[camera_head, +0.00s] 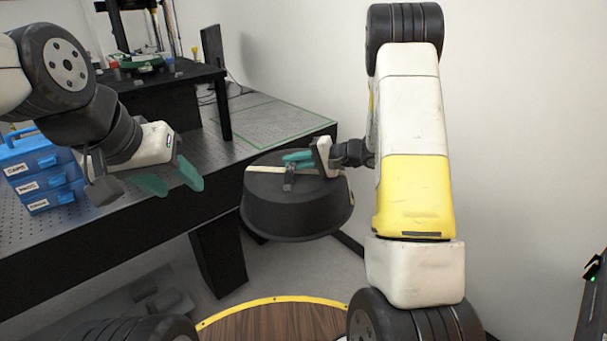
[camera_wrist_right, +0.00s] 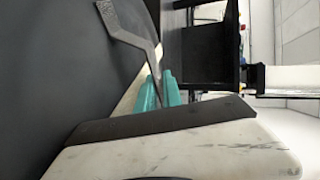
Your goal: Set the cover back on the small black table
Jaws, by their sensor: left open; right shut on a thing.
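The cover (camera_head: 295,212) is a round black tub-like lid with a handle on top and a pale strip across it. My right gripper (camera_head: 290,163) is shut on the cover's handle, and the cover hangs roughly level in front of the bench's right end. In the right wrist view the teal fingertips (camera_wrist_right: 158,92) close on the grey handle (camera_wrist_right: 128,32), with the dark cover top (camera_wrist_right: 50,70) filling the left. The small black table (camera_head: 165,80) stands on the bench at the back, with small parts on its top. My left gripper (camera_head: 178,180) is open and empty above the bench's front edge.
The perforated bench top (camera_head: 200,165) has a free area outlined in green (camera_head: 270,122) right of the small table. Blue labelled drawer boxes (camera_head: 40,170) stand at the left. A white wall (camera_head: 300,50) bounds the right side. A yellow-edged wooden floor disc (camera_head: 275,318) lies below.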

